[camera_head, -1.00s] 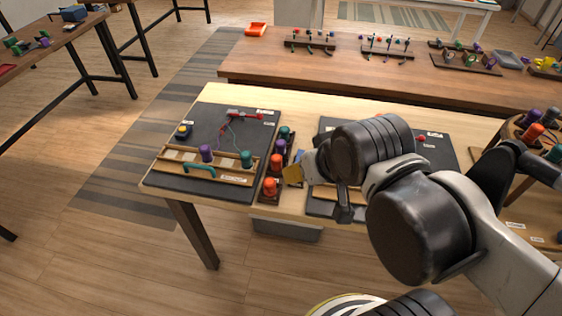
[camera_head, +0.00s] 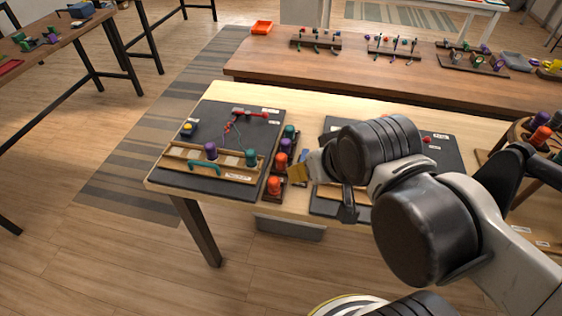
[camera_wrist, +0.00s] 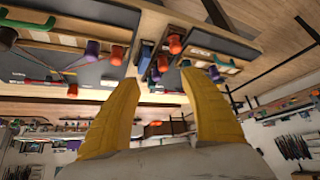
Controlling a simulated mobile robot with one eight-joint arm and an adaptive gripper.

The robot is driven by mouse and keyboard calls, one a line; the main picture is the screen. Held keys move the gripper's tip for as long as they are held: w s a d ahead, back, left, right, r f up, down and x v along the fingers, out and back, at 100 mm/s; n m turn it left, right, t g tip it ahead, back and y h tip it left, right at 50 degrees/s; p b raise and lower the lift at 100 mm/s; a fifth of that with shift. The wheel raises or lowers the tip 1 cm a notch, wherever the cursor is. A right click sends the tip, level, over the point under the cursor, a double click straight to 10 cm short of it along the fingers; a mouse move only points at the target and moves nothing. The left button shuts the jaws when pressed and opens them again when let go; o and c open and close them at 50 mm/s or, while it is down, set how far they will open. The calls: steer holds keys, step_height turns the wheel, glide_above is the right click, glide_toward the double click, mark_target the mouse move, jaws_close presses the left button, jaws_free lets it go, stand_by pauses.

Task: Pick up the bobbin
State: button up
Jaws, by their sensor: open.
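A dark rack between two dark boards holds a teal bobbin (camera_head: 289,131), a purple bobbin (camera_head: 286,146) and two orange bobbins (camera_head: 281,160) (camera_head: 274,185). On the left board (camera_head: 215,120), a purple bobbin (camera_head: 210,150) and a teal bobbin (camera_head: 251,157) stand on a wooden frame. The task does not say which bobbin is meant. My gripper (camera_head: 299,172) is just right of the orange bobbins in the head view. In the wrist view, its yellow fingers (camera_wrist: 158,78) are wide apart. A purple bobbin (camera_wrist: 163,62) and an orange bobbin (camera_wrist: 155,75) appear between them, apart from the fingers.
A red clip (camera_head: 249,113) with thin cords lies on the left board, near a blue-and-yellow item (camera_head: 187,129). My arm hides much of the right board (camera_head: 447,150). Another wooden table (camera_head: 350,80) with more racks stands behind. Floor left of the table is clear.

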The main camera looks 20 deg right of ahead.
steer(key=shift+o, duration=0.5)
steer(key=n+g+y+p, duration=0.1)
steer(key=n+g+p, duration=0.2)
steer(key=p, duration=0.2)
glide_above(283, 158)
steer(key=s, duration=0.4)
step_height(283, 158, down, 8)
steer(key=x, duration=0.2)
steer(key=b+x, duration=0.1)
steer(key=x, duration=0.1)
steer(key=d+b+x, duration=0.1)
steer(key=x, duration=0.2)
steer(key=shift+w, duration=0.15)
steer(key=b+x, duration=0.3)
steer(key=x, duration=0.2)
steer(key=shift+w+a+f, duration=0.15)
steer(key=shift+w+f, duration=0.05)
steer(key=shift+f, duration=0.05)
steer(key=shift+r, duration=0.1)
steer(key=shift+c, duration=0.5)
